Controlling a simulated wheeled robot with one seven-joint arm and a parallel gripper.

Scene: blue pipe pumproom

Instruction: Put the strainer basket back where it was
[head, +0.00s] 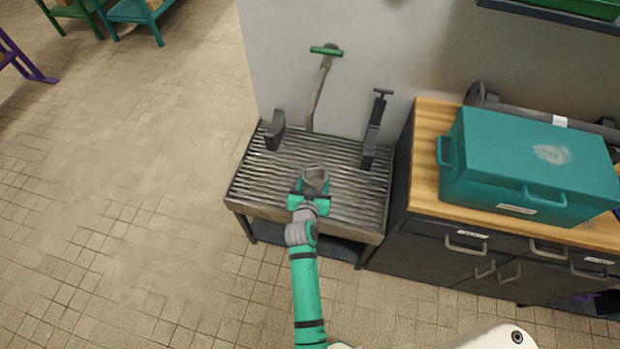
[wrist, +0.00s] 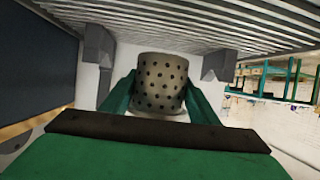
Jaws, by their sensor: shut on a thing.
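The strainer basket (head: 315,177) is a small grey cup with an open top in the head view. In the wrist view the basket (wrist: 162,80) shows its round wall full of dark holes. My gripper (head: 311,192) is shut on it, with one green finger on each side. I hold it over the ribbed metal bench (head: 260,185), around the middle of its top. I cannot tell whether the basket touches the slats. The underside of the basket is hidden in the head view.
On the bench's back part stand a dark grey block (head: 275,130), a pole with a green T-handle (head: 320,90) and a dark T-handled piece (head: 373,130). A wall rises behind. A wooden-topped cabinet (head: 427,165) with a teal case (head: 530,165) adjoins at right.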

